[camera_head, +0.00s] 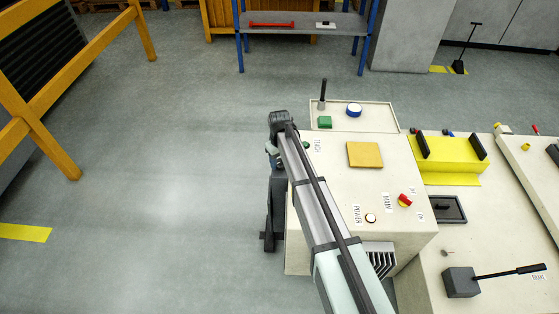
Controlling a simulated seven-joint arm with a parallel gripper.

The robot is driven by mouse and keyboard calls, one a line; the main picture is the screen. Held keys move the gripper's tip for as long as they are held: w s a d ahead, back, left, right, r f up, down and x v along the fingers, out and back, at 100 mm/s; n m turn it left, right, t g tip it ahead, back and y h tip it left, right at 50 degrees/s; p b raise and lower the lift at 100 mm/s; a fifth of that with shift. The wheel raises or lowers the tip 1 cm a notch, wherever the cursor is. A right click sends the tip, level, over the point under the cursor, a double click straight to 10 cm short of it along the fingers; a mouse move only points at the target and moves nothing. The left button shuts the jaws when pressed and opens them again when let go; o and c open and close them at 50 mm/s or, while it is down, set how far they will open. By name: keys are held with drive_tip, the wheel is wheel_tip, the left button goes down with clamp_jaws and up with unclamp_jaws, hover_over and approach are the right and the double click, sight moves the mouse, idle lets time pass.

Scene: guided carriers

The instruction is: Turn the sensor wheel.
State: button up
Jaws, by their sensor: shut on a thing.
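My arm reaches up over the pale machine (330,190) and bends down along its left side. My gripper (268,243) is at the low end of the dark wrist part, beside the machine's left face. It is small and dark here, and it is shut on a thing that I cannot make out. I cannot pick out the sensor wheel in this view. The machine's left face is turned away and partly covered by my arm.
Floor at left is clear up to the yellow barrier (42,140).

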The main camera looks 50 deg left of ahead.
drive_tip(key=shift+c, duration=0.6)
drive_tip(key=shift+m, duration=0.3)
drive_tip(key=m, duration=0.3)
drive_tip(key=shift+m, duration=0.4)
drive_tip(key=m, duration=0.5)
drive_tip(key=shift+w+d, duration=0.1)
drive_tip(key=shift+w, duration=0.05)
drive_tip(key=m, duration=0.5)
drive_tip(key=shift+d+m, duration=0.1)
drive_tip(key=shift+m, duration=2.1)
